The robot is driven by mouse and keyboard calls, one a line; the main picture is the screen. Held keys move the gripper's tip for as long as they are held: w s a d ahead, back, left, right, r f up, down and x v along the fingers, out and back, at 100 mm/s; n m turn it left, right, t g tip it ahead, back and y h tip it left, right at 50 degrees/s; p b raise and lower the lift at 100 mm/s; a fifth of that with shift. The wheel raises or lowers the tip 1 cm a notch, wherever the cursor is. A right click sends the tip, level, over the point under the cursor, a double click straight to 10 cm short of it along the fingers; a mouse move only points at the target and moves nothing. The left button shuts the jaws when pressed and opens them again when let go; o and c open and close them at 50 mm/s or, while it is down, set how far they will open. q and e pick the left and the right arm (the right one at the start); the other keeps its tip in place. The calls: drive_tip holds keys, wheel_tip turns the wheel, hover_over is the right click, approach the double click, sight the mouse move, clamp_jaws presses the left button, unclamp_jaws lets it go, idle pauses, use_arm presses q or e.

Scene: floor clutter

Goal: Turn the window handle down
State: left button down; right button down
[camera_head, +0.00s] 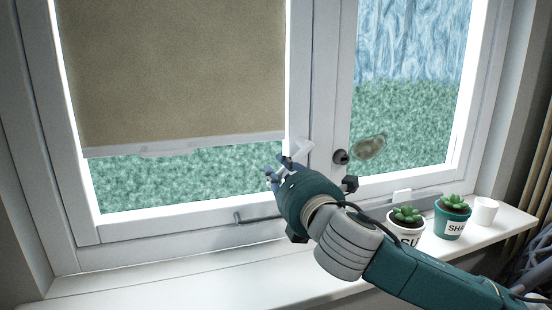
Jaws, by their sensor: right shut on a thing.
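The white window handle (304,148) sits on the frame post at the centre of the window, and it stands tilted. My right gripper (280,170) comes in from the lower right and is shut on the handle at its left side. The fingers and wrist hide the lower part of the handle. My left gripper is not in view.
A beige blind (170,70) covers most of the left pane. A metal stay (258,218) runs along the bottom frame. Potted succulents (406,226) (452,218) and a white cup (485,212) stand on the sill's right; its left is clear.

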drive_tip(key=shift+w+d+f+n+p, duration=0.15)
drive_tip(key=shift+d+f+n+p, duration=0.35)
drive_tip(key=shift+n, duration=0.5)
drive_tip(key=shift+w+d+f+n+p, duration=0.35)
drive_tip(key=shift+d+n+p, duration=0.45)
drive_tip(key=shift+n, duration=0.55)
drive_tip(key=shift+w+d+f+n+p, duration=0.1)
drive_tip(key=shift+d+f+n+p, duration=0.5)
drive_tip(key=shift+n+p, duration=0.5)
drive_tip(key=shift+w+d+f+n+p, duration=0.3)
drive_tip(key=shift+d+n+p, duration=0.45)
drive_tip(key=shift+n, duration=0.8)
drive_tip(key=c, duration=1.5)
unclamp_jaws()
drive_tip(key=shift+d, duration=0.1)
drive_tip(key=shift+r, duration=0.1)
